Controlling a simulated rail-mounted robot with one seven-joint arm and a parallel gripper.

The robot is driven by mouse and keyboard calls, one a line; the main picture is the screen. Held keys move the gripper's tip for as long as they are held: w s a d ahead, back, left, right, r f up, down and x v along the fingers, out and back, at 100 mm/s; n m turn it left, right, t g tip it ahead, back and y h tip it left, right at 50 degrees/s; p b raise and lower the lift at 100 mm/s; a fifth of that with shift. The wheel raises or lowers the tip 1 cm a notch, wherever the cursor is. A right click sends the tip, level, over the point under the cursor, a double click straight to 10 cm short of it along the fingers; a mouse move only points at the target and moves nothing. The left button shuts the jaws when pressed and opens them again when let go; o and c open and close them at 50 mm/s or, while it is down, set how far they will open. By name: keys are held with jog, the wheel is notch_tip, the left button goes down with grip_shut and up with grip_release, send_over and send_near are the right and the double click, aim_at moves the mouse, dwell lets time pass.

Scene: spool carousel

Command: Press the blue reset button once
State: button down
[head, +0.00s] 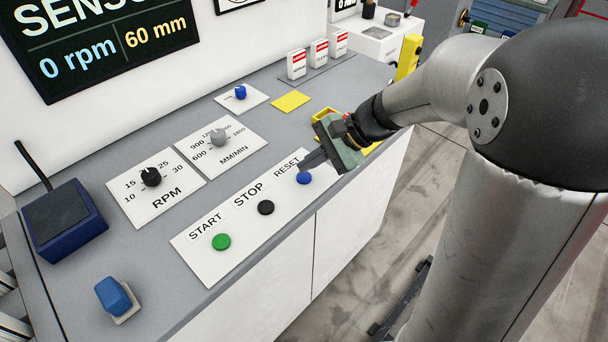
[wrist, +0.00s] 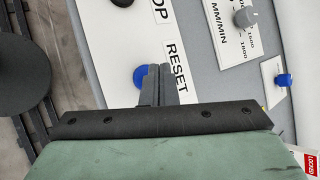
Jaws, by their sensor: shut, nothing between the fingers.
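The blue reset button (head: 304,178) is the round button under the word RESET on the white START/STOP/RESET panel (head: 238,252) on the grey counter. My gripper (head: 311,160) is shut and empty, its fingers beside the RESET label just behind the button in the head view. In the wrist view the blue button (wrist: 140,78) lies directly left of the shut fingertips (wrist: 158,72), partly hidden by them. I cannot tell whether the fingers touch it or hover above the panel.
The black stop button (head: 265,207) and green start button (head: 221,242) share the panel. The RPM dial (head: 151,177), MM/MIN dial (head: 218,137) and a small blue knob (head: 240,92) stand behind. A blue box with a dark top (head: 63,222) and a blue rocker (head: 113,294) are at left.

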aim_at(310, 177)
jog(key=shift+f, duration=0.1)
jog(key=shift+f+b, duration=0.35)
jog(key=shift+b, duration=0.05)
jog(key=shift+f+b, duration=0.35)
jog(key=shift+f, duration=0.05)
dwell(0.6)
jog(key=shift+r, duration=0.1)
jog(key=shift+r+p, duration=0.65)
jog(key=shift+r, duration=0.1)
jog(key=shift+r+p, duration=1.95)
jog(key=shift+r, duration=0.6)
jog(key=shift+s+f, duration=0.1)
